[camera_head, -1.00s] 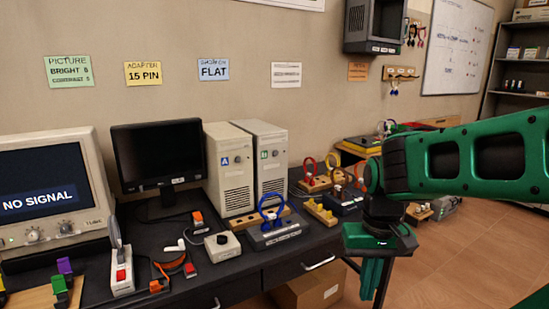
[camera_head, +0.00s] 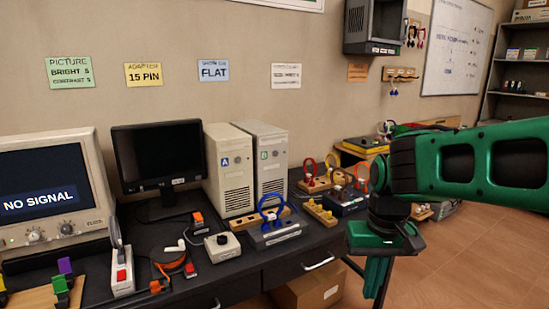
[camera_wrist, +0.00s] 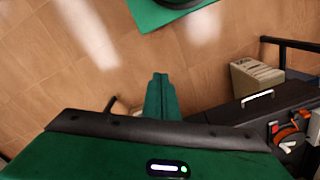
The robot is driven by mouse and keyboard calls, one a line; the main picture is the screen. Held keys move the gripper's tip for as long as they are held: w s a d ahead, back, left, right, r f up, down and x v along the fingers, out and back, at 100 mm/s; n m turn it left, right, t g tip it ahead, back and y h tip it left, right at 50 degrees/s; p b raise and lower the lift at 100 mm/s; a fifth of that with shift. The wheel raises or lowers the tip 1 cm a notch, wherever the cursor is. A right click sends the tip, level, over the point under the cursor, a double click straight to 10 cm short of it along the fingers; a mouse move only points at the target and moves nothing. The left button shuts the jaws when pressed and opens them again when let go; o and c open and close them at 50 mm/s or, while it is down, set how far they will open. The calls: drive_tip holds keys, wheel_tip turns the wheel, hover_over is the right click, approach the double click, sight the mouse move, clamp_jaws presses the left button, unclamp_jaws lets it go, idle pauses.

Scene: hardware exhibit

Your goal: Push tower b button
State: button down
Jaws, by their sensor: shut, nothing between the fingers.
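Tower B (camera_head: 268,170), a beige computer tower with a green label, stands upright on the dark desk, against the wall. A small round dark spot (camera_head: 278,154) shows on its front beside the label; it is too small to tell if it is the button. Tower A (camera_head: 229,172), with a blue label, stands just left of it. My gripper (camera_head: 375,280) is shut and empty, pointing down over the floor right of the desk, well apart from tower B. Its green fingers also show in the wrist view (camera_wrist: 158,90); tower B does not show there.
A blue-looped headset on a dark base (camera_head: 272,228) and a grey box with a knob (camera_head: 222,246) stand before the towers. Wooden blocks and coloured loops (camera_head: 330,175) stand to their right. A cardboard box (camera_head: 310,291) sits under the desk (camera_head: 230,292). Open floor lies right.

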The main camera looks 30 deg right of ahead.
drive_tip(key=w+d+r+t+h, duration=0.2)
drive_tip(key=w+d+t, duration=0.1)
drive_tip(key=w, duration=1.4)
drive_tip(key=w+d+r+t+h, duration=0.1)
drive_tip(key=w+d+r+t, duration=0.2)
drive_tip(key=w, duration=1.4)
drive_tip(key=w+d+r+t+h, duration=0.2)
drive_tip(key=w+d, duration=0.5)
drive_tip(key=w, duration=0.9)
drive_tip(key=shift+w+r+t+h, duration=0.3)
drive_tip(key=shift+w+r+t, duration=0.15)
drive_tip(key=shift+r, duration=0.25)
approach(280, 155)
drive_tip(key=shift+w+d+f, duration=0.2)
drive_tip(key=shift+w+f, duration=0.1)
drive_tip(key=shift+f, duration=0.35)
drive_tip(key=shift+w+d+f, duration=0.15)
drive_tip(key=shift+w+f, duration=0.15)
drive_tip(key=shift+f, duration=0.35)
drive_tip(key=shift+w+d+f, duration=0.2)
drive_tip(key=shift+w+f, duration=0.05)
drive_tip(key=shift+f, duration=0.4)
drive_tip(key=shift+w, duration=0.75)
drive_tip(key=shift+s, duration=0.85)
